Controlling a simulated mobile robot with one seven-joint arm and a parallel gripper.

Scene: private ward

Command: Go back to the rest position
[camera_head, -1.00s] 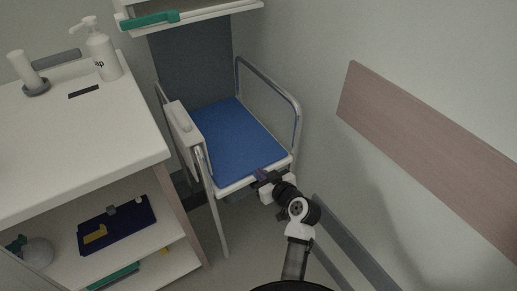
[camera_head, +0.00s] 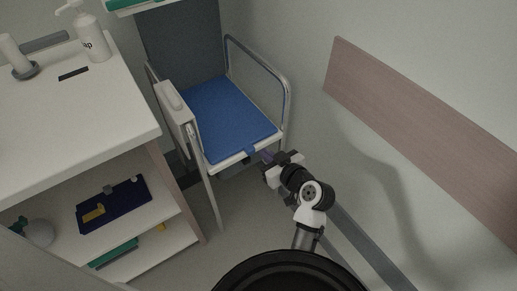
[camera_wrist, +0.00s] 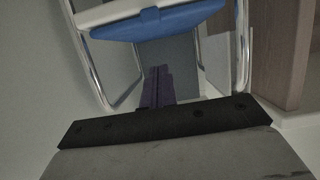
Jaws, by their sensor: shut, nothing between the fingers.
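My gripper (camera_head: 268,158) is at the front edge of the chair (camera_head: 229,106), low and to the right in the head view. In the wrist view my gripper's dark fingers (camera_wrist: 158,88) are together, with nothing between them. The underside of the blue seat (camera_wrist: 160,20) and the metal chair legs show beyond them. My gripper appears below and in front of the seat; I cannot tell whether it touches the chair.
A white cabinet (camera_head: 75,110) with open shelves stands at the left, with a soap bottle (camera_head: 89,38) on top. A dark blue case (camera_head: 113,204) lies on a shelf. A wall with a wooden rail (camera_head: 420,125) is at the right. Some floor (camera_head: 235,215) shows between cabinet and arm.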

